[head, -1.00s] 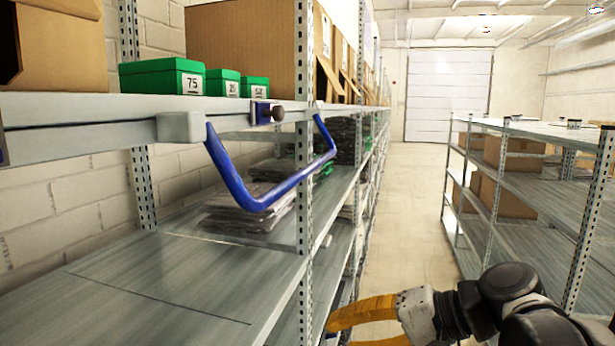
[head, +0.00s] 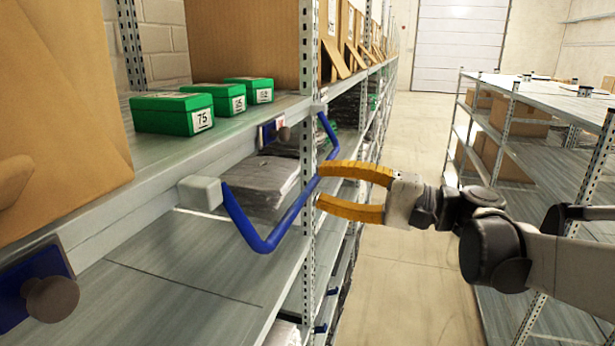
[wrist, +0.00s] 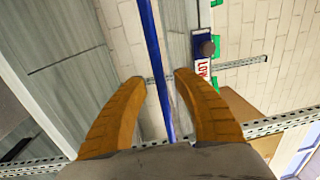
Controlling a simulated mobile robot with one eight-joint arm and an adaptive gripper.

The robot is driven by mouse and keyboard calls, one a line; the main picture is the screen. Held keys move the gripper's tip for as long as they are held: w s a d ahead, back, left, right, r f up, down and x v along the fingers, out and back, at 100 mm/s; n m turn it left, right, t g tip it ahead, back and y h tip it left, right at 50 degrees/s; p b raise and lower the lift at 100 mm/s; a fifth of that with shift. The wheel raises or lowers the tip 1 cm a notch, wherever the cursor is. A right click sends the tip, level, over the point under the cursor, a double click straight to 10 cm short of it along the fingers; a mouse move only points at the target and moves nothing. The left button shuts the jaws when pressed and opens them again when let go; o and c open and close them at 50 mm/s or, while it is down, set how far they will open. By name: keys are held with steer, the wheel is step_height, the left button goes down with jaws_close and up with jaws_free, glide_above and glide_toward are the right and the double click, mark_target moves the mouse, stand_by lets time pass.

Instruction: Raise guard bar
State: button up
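The blue guard bar (head: 270,238) hangs low in front of the shelf, pivoted on grey brackets below the upper shelf edge. My gripper (head: 320,185) has orange fingers and is open, with its fingertips close to the right part of the bar. In the wrist view the bar (wrist: 155,60) runs lengthwise between the two open fingertips (wrist: 159,78). Neither finger clearly touches it; the exact depth gap is hard to tell. A blue plate with a dark knob (head: 277,133) sits on the shelf edge between the brackets; the wrist view shows "LOW" lettering beside a knob (wrist: 207,48).
Green boxes (head: 172,113) stand on the upper shelf, with a large cardboard box (head: 60,120) at left. Grey folded packs (head: 255,185) lie on the shelf below. A perforated upright (head: 308,60) stands beside my fingers. The aisle (head: 400,240) is open; another rack (head: 510,130) stands right.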

steer(key=shift+x, duration=1.2)
jaws_close()
